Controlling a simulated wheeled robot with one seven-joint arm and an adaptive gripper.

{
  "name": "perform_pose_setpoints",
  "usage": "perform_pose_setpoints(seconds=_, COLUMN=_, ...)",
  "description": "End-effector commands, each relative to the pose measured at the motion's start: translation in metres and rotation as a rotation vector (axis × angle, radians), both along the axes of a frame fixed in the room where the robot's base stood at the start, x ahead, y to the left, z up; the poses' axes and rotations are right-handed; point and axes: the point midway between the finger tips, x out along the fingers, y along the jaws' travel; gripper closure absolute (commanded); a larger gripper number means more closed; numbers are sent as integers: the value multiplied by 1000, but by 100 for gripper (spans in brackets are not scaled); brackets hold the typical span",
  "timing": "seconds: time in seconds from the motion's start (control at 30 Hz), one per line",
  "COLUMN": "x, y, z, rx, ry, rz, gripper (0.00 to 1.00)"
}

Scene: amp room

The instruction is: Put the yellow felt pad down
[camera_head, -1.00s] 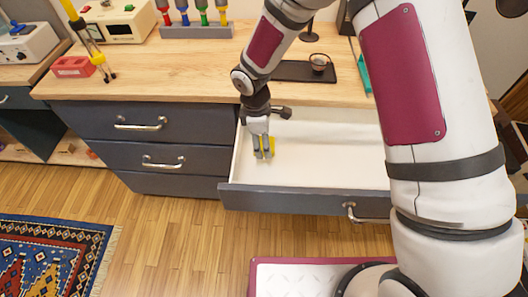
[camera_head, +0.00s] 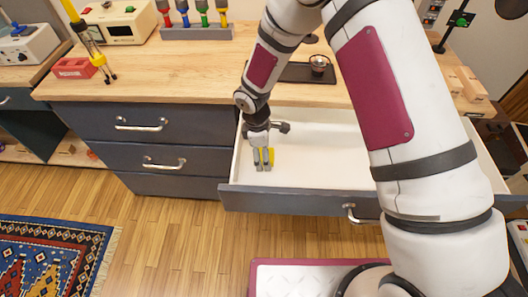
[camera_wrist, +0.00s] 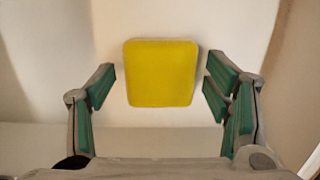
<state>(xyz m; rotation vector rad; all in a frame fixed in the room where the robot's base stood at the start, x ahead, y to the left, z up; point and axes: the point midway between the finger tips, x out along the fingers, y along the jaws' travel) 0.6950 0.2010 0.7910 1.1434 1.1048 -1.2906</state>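The yellow felt pad (camera_wrist: 160,73) is a flat square with rounded corners. In the wrist view it lies between the two green-lined fingers of my gripper (camera_wrist: 159,78), with a gap on each side. My gripper is open and touches neither side of the pad. In the head view my gripper (camera_head: 263,166) points down inside the open white-lined drawer (camera_head: 330,160). The pad (camera_head: 271,154) shows there as a small yellow patch beside the fingers, partly hidden by them. Whether it lies flat on the drawer floor is hard to tell.
The drawer's dark front (camera_head: 290,200) and side walls surround my gripper. The drawer floor to the right is clear. On the wooden worktop (camera_head: 190,75) above stand a dark tray (camera_head: 300,72) with a small cup, a screwdriver rack (camera_head: 195,33) and a red block (camera_head: 73,67).

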Motion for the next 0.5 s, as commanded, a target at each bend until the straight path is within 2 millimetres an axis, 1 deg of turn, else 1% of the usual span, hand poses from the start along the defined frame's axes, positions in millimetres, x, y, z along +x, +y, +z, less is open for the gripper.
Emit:
perform_pose_setpoints(seconds=0.3, x=0, y=0, z=2, rx=1, ry=0, rz=0, gripper=27)
perform_pose_setpoints(seconds=0.43, x=1, y=2, z=14, rx=2, ry=-2, rz=-1, gripper=27)
perform_pose_setpoints(seconds=0.5, x=1, y=3, z=26, rx=2, ry=-3, rz=-2, gripper=27)
